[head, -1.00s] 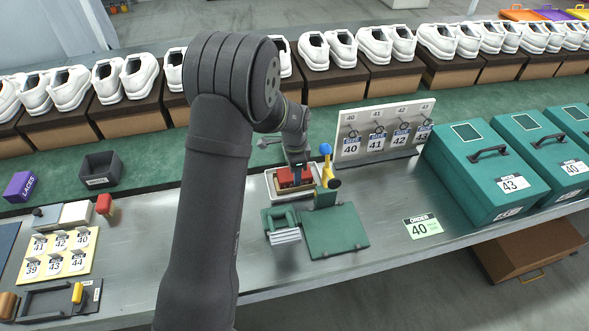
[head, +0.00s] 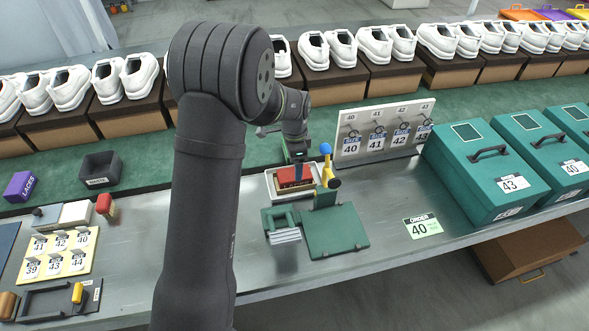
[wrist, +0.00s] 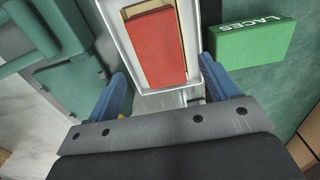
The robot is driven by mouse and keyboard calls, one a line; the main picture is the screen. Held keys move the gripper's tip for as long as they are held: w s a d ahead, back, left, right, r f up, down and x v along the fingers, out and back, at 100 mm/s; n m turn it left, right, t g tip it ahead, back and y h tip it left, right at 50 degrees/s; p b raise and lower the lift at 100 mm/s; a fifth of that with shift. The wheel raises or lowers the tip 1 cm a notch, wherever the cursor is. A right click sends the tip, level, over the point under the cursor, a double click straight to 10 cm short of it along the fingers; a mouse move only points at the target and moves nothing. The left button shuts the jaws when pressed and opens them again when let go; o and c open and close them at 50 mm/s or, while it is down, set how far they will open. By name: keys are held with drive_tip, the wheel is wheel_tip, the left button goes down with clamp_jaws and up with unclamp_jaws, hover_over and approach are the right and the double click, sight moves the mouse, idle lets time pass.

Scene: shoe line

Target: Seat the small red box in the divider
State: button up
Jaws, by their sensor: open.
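The small red box (head: 290,178) lies in the white tray (head: 271,188) near the middle of the bench. In the wrist view, the red box (wrist: 157,47) sits against a tan divider (wrist: 126,12) that shows along its left and upper edges. Whether it is fully down in the divider I cannot tell. My gripper (head: 298,168) is just above the tray. The wrist view shows the blue fingers of my gripper (wrist: 163,78) apart and empty, on either side of the tray's near end, back from the box.
A green laces box (wrist: 252,42) lies right of the tray in the wrist view. A yellow tool with a blue knob (head: 326,165) stands close right of the tray. A green plate fixture (head: 335,231) is in front. The bench near the order card (head: 422,227) is clear.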

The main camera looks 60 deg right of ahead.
wheel_tip(320, 180, up, 13)
drive_tip(key=shift+f, duration=0.1)
idle(0.4)
wheel_tip(320, 180, down, 17)
drive_tip(key=shift+f, duration=0.15)
idle(0.5)
wheel_tip(320, 180, up, 17)
wheel_tip(320, 180, down, 17)
drive_tip(key=shift+f, duration=0.15)
wheel_tip(320, 180, up, 6)
drive_tip(key=shift+r, duration=0.8)
